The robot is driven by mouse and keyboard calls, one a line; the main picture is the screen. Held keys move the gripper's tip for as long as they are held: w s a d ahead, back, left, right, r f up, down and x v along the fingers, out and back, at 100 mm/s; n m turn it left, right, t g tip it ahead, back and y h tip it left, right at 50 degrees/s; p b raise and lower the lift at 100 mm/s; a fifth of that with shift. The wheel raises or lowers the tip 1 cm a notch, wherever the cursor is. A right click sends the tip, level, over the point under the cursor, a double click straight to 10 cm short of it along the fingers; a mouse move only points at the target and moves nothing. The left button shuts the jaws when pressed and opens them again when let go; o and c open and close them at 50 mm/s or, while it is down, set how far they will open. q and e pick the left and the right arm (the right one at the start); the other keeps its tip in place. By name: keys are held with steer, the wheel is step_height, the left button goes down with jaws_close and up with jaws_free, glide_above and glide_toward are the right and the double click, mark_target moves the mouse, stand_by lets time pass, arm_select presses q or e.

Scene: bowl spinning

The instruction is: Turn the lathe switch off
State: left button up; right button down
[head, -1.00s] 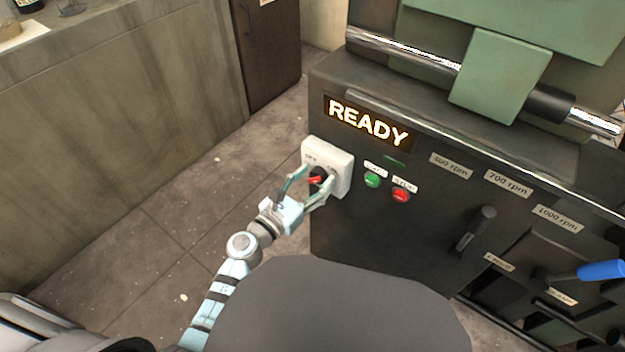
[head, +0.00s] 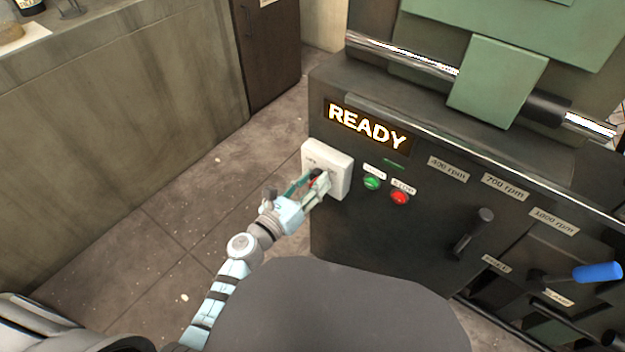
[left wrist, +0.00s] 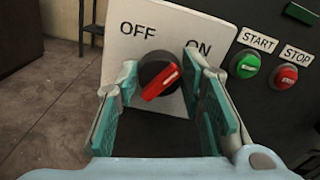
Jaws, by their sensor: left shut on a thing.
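The lathe switch is a black and red rotary knob (left wrist: 160,76) on a white plate (head: 341,167) marked OFF at left and ON at right. Its red bar slants from lower left to upper right, toward the ON label. My left gripper (head: 318,179) is at the plate, shut on the knob. In the left wrist view its teal-padded fingers (left wrist: 160,85) lie on either side of the knob. The fingers hide much of the knob in the head view. My right gripper is not in view.
A lit READY sign (head: 367,127) sits above the plate on the dark lathe body. A green START button (head: 372,183) and a red STOP button (head: 399,198) are just right of the plate. A lever (head: 474,232) stands farther right. Open floor lies to the left.

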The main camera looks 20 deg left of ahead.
arm_select(q)
steer(key=shift+n+p, duration=0.3)
steer(key=shift+n, duration=0.6)
steer(key=shift+a+n+p, duration=0.1)
steer(key=shift+n+p, duration=0.25)
steer(key=shift+n, duration=0.55)
steer(key=n+p, duration=0.1)
steer(key=n, duration=0.1)
steer(key=shift+n, duration=0.4)
steer(key=n+p, duration=0.1)
steer(key=n, duration=0.3)
steer(key=n+p, duration=0.1)
steer(key=n, duration=0.2)
steer(key=shift+f+n+p, duration=0.2)
steer(key=shift+n+p, duration=0.15)
steer(key=shift+n, duration=0.05)
steer(key=shift+o, duration=0.2)
steer(key=shift+n, duration=0.4)
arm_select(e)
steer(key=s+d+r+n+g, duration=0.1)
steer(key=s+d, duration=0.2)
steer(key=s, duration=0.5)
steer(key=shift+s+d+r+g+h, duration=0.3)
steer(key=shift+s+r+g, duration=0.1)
arm_select(q)
steer(key=shift+c, duration=0.2)
